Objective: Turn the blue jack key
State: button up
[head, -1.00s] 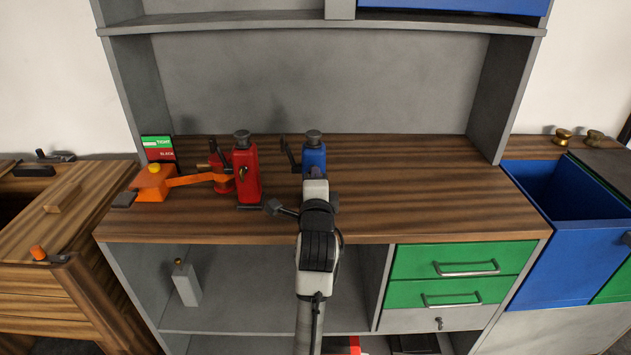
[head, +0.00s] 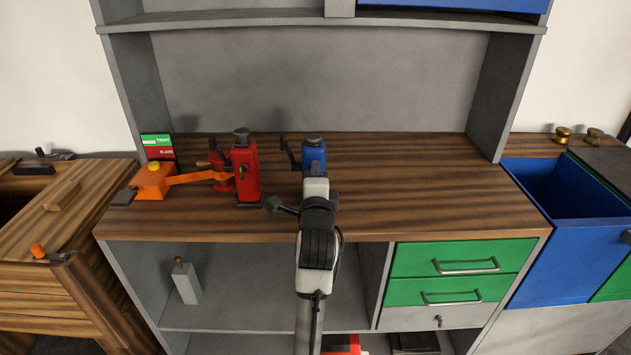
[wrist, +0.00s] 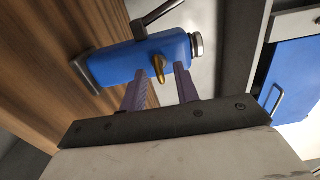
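The blue jack (head: 313,155) stands on the wooden worktop, its lower front hidden behind my arm in the head view. In the wrist view the blue jack (wrist: 115,65) lies across the upper part, with a grey round cap and a dark lever. Its small brass key (wrist: 158,68) sticks out of the blue side towards my gripper. My gripper (wrist: 165,72) has two purple fingers spread apart, one on each side of the key. A gap shows between the key and the right finger. Contact with the left finger is unclear. In the head view my gripper (head: 315,172) is in front of the jack.
A red jack (head: 245,168) with its own key stands left of the blue jack. An orange lever device (head: 155,180) and a red-green sign (head: 158,146) are farther left. The worktop (head: 420,185) is clear on the right. Green drawers (head: 465,262) sit below it.

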jog(key=s+p, duration=0.8)
jog(key=s, duration=0.5)
jog(key=shift+s+p, duration=0.4)
